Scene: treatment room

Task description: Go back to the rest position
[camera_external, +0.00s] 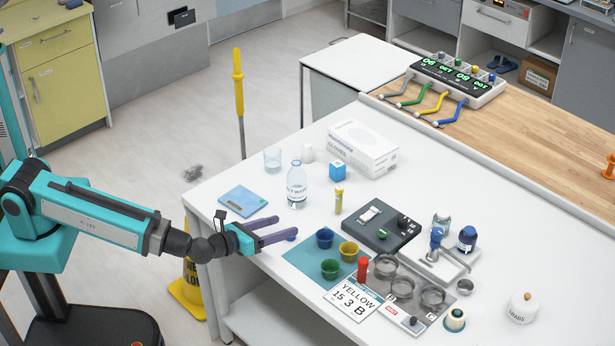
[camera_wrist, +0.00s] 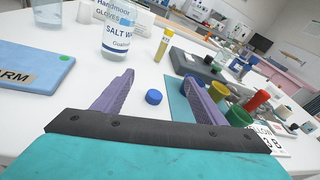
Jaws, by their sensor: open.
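My arm reaches from the left over the near left edge of the white table (camera_external: 222,190). My gripper (camera_external: 290,229) is open, with its two purple fingers apart and nothing between them. In the wrist view, my gripper (camera_wrist: 155,95) has a small blue cap (camera_wrist: 153,97) lying on the table beyond and between its fingers. A salt water bottle (camera_wrist: 120,28) stands past the left finger, and the same bottle (camera_external: 296,187) is upright in the external view.
A blue box labelled ARM (camera_wrist: 25,68) lies left of the fingers. Blue, yellow and green cups (camera_external: 324,237) stand on a teal mat (camera_external: 298,258) to the right. A glove box (camera_external: 362,148) is at the back. A yellow floor sign (camera_external: 187,292) stands below my arm.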

